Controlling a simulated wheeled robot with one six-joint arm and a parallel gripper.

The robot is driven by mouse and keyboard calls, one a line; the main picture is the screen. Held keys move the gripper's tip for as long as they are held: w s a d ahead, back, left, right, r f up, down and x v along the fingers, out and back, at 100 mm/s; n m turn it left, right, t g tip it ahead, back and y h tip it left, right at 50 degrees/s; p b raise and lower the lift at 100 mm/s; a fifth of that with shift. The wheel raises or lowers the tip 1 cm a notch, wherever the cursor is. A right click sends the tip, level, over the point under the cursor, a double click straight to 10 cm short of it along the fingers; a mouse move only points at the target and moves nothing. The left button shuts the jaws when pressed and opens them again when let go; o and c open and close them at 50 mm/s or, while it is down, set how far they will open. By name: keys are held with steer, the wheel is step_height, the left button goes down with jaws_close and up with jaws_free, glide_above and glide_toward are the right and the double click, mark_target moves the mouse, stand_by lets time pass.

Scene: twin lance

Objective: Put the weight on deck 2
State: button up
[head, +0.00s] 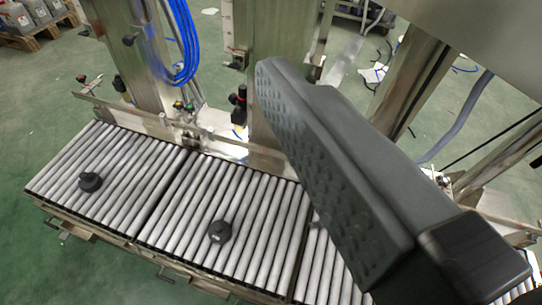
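Two small dark round weights lie on a roller conveyor. One weight (90,182) is on the left roller deck (62,180), near its middle. The other weight (220,231) is on the middle roller deck (262,215), left of its middle. A third roller deck (318,262) shows partly at the right. No deck numbers are readable, so I cannot tell which is deck 2. One big dark grey finger of my gripper (345,175) fills the right of the view, its dimpled pad facing left. It covers much of the right deck. The other finger is not seen, and nothing shows against the pad.
Steel columns (262,75) and a rail with fittings stand behind the decks. Blue hoses (182,45) hang at the top. Grey containers on a pallet (28,30) are at the top left. The green floor is open at the left.

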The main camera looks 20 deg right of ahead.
steer(key=shift+t, duration=0.7)
steer(key=s+r, duration=0.2)
steer(key=s, duration=0.1)
steer(key=s+r, duration=0.1)
steer(key=shift+s, duration=0.4)
